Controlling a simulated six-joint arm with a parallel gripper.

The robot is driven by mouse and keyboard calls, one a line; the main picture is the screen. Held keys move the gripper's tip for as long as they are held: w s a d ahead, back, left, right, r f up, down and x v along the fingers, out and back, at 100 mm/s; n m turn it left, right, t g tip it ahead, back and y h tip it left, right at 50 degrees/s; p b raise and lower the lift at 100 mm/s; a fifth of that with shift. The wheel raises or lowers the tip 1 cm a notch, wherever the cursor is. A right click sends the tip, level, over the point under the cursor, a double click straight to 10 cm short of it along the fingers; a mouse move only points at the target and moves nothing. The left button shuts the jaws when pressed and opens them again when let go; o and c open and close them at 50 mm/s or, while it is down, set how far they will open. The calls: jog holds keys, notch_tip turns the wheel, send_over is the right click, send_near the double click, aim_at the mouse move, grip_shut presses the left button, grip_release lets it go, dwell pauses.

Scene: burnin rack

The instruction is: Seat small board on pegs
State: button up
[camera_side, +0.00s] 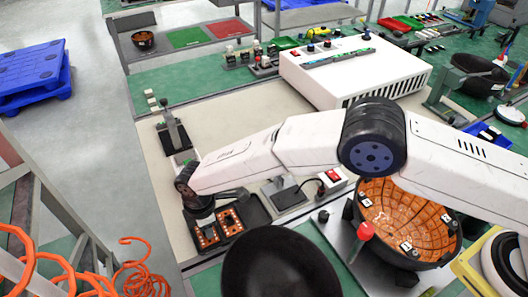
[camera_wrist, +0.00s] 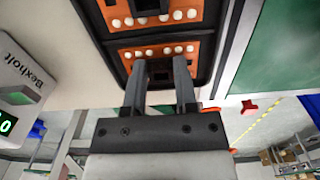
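Two small orange boards with white round dots and dark centres lie in a black tray (camera_side: 258,214). One orange board (camera_side: 208,238) is at the tray's left, the other (camera_side: 230,221) at its right. In the wrist view, the nearer board (camera_wrist: 188,50) is at the fingertips and the farther board (camera_wrist: 187,14) is above it. My gripper (camera_wrist: 160,64) points at the nearer board, with its fingers apart on either side of a dark block. Whether they touch it is unclear. In the side view my wrist partly hides the tray. I cannot make out the pegs.
A black bowl (camera_side: 280,265) stands in front, and an orange-lined bowl (camera_side: 410,220) is at right. A red-knobbed lever (camera_side: 365,232) stands between them. A dark upright stand (camera_side: 174,130) is behind my wrist; a white box (camera_side: 350,70) is farther back. Beige mat left of the tray is clear.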

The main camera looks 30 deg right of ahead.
jog(key=shift+r, duration=0.15)
grip_shut()
notch_tip(320, 180, up, 10)
dwell(0.5)
jog(key=shift+d, duration=0.1)
dwell(0.4)
jog(key=s+d+f+m, duration=0.1)
jog(key=d+m, duration=1.7)
jog(key=d, duration=0.4)
jog(key=shift+d, duration=0.25)
jog(key=shift+f, duration=0.2)
